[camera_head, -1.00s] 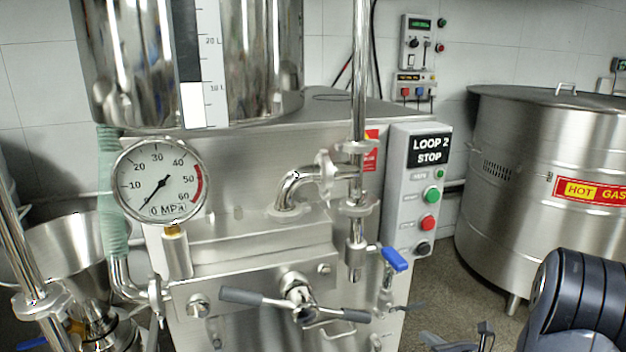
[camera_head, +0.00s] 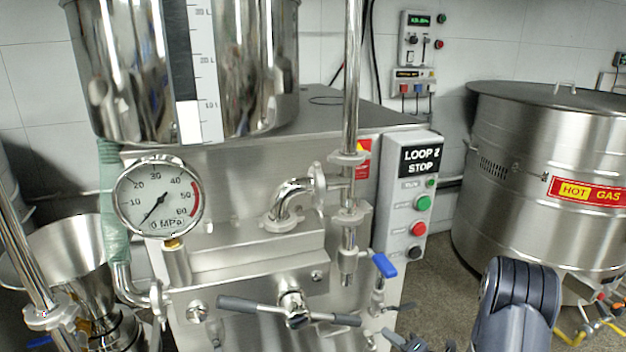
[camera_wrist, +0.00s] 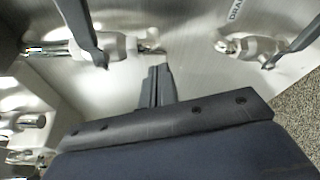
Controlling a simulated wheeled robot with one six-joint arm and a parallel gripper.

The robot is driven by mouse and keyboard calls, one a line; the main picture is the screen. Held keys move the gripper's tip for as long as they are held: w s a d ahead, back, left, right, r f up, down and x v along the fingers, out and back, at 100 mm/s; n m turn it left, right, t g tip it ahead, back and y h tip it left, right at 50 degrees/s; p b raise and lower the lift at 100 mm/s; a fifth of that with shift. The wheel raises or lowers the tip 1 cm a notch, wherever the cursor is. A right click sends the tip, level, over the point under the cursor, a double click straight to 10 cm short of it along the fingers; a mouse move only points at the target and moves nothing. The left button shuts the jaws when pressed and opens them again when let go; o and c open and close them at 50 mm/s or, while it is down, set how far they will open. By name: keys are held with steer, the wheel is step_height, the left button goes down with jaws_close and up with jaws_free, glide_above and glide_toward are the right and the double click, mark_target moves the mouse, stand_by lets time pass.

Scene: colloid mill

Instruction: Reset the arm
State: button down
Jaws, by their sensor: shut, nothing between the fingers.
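My gripper (camera_wrist: 158,82) is shut and empty, its narrow dark fingers together in the middle of the wrist view. In the wrist view a dark valve lever (camera_wrist: 80,28) lies to the left of the fingers. A second dark lever (camera_wrist: 292,45) lies to the right, near a label reading DRAIN. The fingers appear apart from both levers.
The steel mill carries a pressure gauge (camera_head: 158,197), a dark T-handle (camera_head: 290,310), a blue valve lever (camera_head: 384,265) and a LOOP 2 STOP button panel (camera_head: 408,200). A large HOT GAS vessel (camera_head: 550,150) stands at right. Speckled floor (camera_head: 440,265) is open between them.

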steer(key=s+a+m+t+y, duration=0.1)
steer(key=s+a+m, duration=0.1)
steer(key=a+m, duration=0.2)
steer(key=shift+a, duration=0.95)
steer(key=shift+r, duration=0.15)
